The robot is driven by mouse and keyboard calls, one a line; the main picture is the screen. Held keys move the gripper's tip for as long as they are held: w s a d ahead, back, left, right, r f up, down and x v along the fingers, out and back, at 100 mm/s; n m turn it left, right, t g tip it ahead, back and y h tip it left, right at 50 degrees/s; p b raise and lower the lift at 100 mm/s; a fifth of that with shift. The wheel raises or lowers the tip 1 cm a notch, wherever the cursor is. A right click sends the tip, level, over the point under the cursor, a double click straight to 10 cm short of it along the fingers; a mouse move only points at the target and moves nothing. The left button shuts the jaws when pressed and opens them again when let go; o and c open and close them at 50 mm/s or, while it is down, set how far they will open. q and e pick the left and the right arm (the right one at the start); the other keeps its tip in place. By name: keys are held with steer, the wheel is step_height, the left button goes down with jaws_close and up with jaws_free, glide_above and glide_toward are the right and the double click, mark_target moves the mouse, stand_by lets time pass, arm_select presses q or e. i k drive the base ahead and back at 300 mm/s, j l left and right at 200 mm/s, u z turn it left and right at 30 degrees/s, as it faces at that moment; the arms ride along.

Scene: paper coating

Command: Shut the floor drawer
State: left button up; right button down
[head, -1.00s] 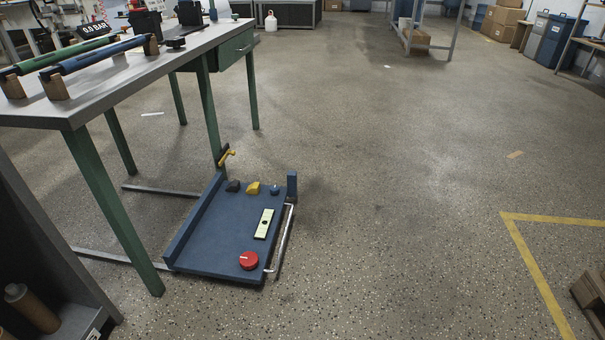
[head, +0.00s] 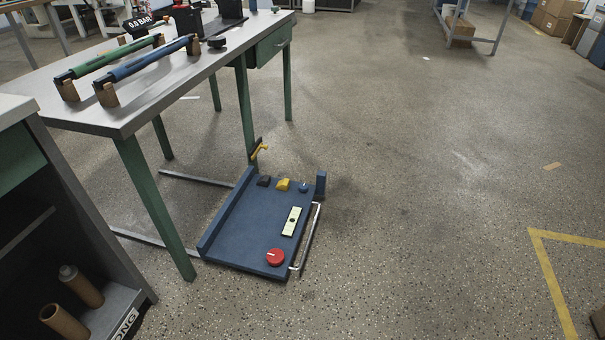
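The floor drawer (head: 250,232) is a low blue tray on the floor, pulled out beside the grey-topped table with green legs. A silver bar handle (head: 307,238) runs along its right side. In it lie a red round piece (head: 275,257), a pale green plate (head: 291,221), a yellow piece (head: 283,184), a black piece (head: 264,181) and a small blue piece (head: 304,187). A yellow lever (head: 259,151) sits by the table leg at its far left corner. Neither of my grippers is in view.
The table (head: 150,95) carries green and blue rollers on wooden blocks. A dark shelf unit (head: 70,240) with brown cardboard tubes stands at the near left. The floor right of the drawer is clear up to yellow floor tape (head: 548,280).

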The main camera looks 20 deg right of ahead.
mark_target(253, 221)
steer(key=i+l+u, duration=0.3)
steer(key=l, duration=0.35)
steer(key=i+l+u, duration=0.15)
steer(key=i+l, duration=0.15)
steer(key=i+l+u, duration=0.2)
steer(key=l, duration=0.2)
